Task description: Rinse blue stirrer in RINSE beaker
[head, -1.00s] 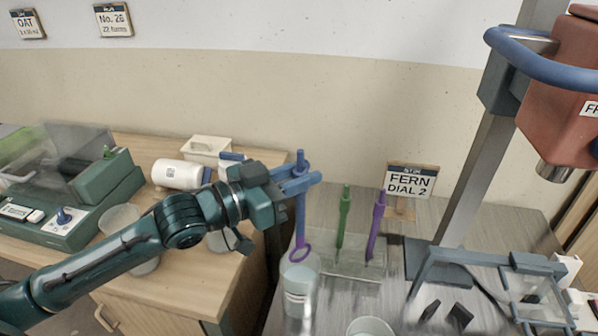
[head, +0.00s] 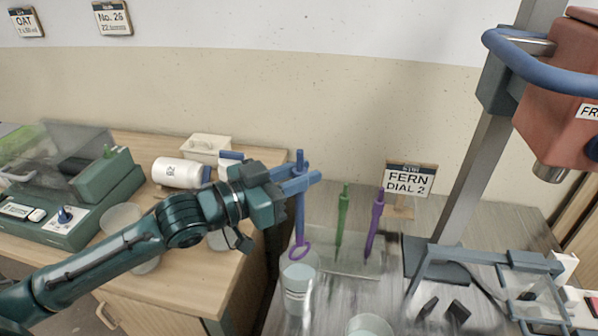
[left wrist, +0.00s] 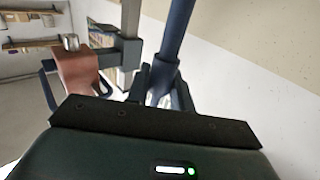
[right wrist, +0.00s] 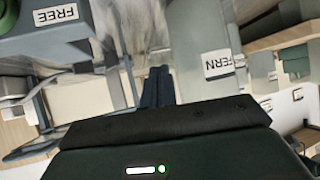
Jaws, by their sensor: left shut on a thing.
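My left gripper (head: 299,182) is shut on the blue stirrer (head: 300,215) and holds it upright. The stirrer's shaft also shows between the fingers in the left wrist view (left wrist: 176,35). I cannot read the beaker's label. A second beaker (head: 369,326) is cut by the bottom edge. My right gripper (right wrist: 158,88) shows only in the right wrist view, its fingers close together with nothing visible between them.
A green stirrer (head: 342,222) and a purple stirrer (head: 375,225) stand in a clear rack right of the beaker. A FERN DIAL 2 sign (head: 410,180) stands behind. A metal stand with a red unit (head: 560,90) rises at right. A white bottle (head: 178,172) lies on the wooden bench.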

